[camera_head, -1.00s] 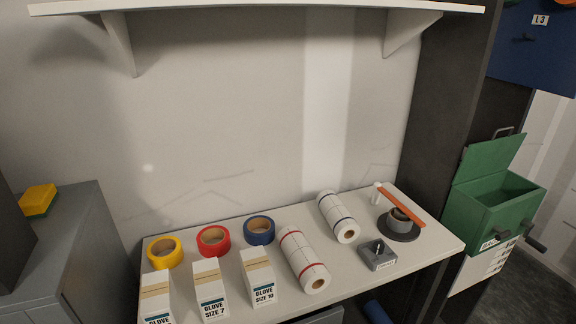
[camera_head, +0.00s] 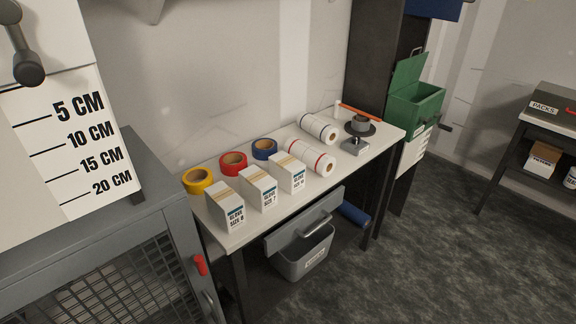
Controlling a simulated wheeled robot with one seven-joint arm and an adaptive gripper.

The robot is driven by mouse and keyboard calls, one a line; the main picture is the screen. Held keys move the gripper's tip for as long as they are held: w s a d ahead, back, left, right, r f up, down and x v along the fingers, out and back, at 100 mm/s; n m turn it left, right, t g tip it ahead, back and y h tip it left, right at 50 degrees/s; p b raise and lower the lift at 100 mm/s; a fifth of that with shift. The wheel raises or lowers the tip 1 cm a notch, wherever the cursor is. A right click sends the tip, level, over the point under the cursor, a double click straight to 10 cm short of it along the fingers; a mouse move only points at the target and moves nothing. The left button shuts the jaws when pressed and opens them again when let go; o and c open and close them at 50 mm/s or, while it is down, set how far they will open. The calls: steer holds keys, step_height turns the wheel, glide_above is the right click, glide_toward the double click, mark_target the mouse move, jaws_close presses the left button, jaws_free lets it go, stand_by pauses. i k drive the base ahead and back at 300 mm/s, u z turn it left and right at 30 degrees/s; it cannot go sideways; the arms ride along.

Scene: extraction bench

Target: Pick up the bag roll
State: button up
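Two white rolls lie on the white bench (camera_head: 340,170). One roll with red bands (camera_head: 310,157) lies near the middle, behind and right of the glove boxes. The other roll with dark bands (camera_head: 318,128) lies farther back and right. A blue roll (camera_head: 354,213) lies low under the bench's right end. No label shows which of these is the bag roll. My gripper is not in view.
Yellow, red and blue tape rolls (camera_head: 233,163) and glove boxes (camera_head: 259,188) fill the bench's left half. A dark round stand (camera_head: 360,126) and grey block (camera_head: 354,147) sit at right. A grey mesh cabinet (camera_head: 110,230) stands left. The right floor is clear.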

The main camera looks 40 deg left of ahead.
mark_target(319, 161)
steer(key=u, duration=0.05)
steer(key=k, duration=0.1)
steer(key=u, duration=1.05)
